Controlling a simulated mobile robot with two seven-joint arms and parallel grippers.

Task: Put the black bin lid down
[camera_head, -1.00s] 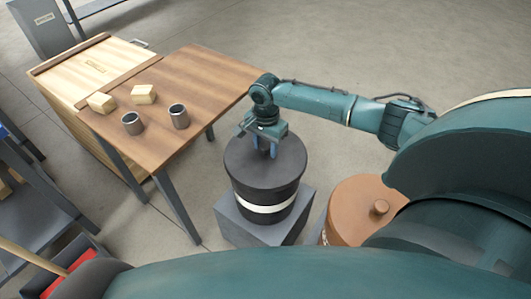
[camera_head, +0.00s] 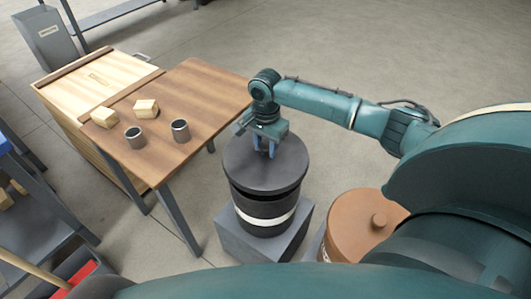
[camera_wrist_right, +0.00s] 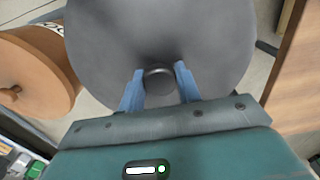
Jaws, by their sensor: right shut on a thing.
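The black bin lid (camera_head: 265,172) is a dark round disc held level a little above the black bin (camera_head: 264,214). The bin has a white band and stands on a grey block; the lid hides most of its mouth. My right gripper (camera_head: 265,150) points down from above, shut on the lid's knob. In the right wrist view the two blue fingers of my right gripper (camera_wrist_right: 159,78) sit on either side of the dark round knob, and the lid (camera_wrist_right: 160,35) fills the upper middle. My left gripper is not in view.
An orange-brown drum (camera_head: 352,238) with a knobbed lid stands right of the grey block (camera_head: 230,235). A wooden table (camera_head: 195,90) at the left holds two metal cups and two wooden blocks. A wooden crate (camera_head: 75,75) stands beyond it. Open floor lies behind.

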